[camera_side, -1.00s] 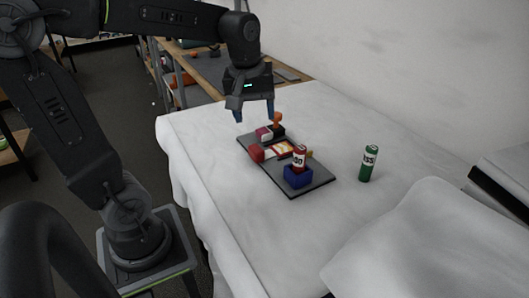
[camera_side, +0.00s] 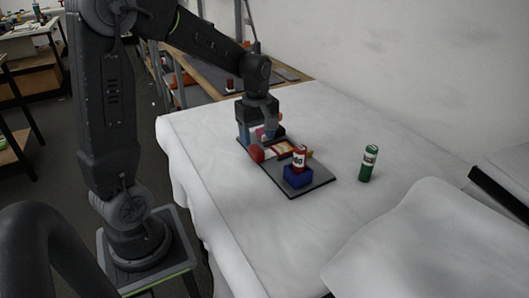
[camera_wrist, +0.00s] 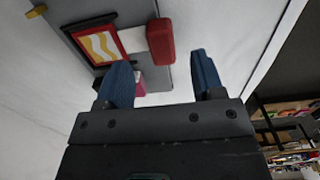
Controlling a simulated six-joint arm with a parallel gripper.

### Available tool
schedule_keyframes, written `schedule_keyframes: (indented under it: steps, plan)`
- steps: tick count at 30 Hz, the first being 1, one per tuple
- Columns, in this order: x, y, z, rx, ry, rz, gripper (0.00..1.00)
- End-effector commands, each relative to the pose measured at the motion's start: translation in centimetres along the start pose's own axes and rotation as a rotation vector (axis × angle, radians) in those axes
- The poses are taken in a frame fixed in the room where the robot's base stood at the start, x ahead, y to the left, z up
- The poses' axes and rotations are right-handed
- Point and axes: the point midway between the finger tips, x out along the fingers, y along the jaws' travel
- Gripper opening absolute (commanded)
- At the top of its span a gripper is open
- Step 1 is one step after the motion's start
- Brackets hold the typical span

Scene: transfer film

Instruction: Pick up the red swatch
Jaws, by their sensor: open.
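A red rounded block (camera_side: 257,153) lies at the left edge of the dark grey board; it also shows in the wrist view (camera_wrist: 161,41), ahead of the fingers. A red card with a yellow and white wavy pattern (camera_side: 282,147) lies beside it, in a black frame in the wrist view (camera_wrist: 98,47). I cannot tell for sure which is the red swatch. My gripper (camera_side: 259,136) is open and low over the board's far end.
The grey board (camera_side: 313,184) lies on a white-covered table (camera_side: 210,138). A green can (camera_side: 368,163) stands to the right. The cloth between them is clear.

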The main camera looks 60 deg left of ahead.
Motion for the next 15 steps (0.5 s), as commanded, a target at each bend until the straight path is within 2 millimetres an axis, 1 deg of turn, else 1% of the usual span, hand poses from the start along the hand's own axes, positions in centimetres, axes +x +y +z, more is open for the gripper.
schedule_keyframes:
  steps: [9, 12, 15]
  plan:
    - [4.2, -0.2, -0.4, 0.0, -0.002, -0.004, 0.62]
    - [4.9, -0.2, -0.4, 0.0, -0.001, -0.002, 0.62]
    - [5.1, -0.2, -0.4, 0.0, -0.001, -0.001, 0.62]
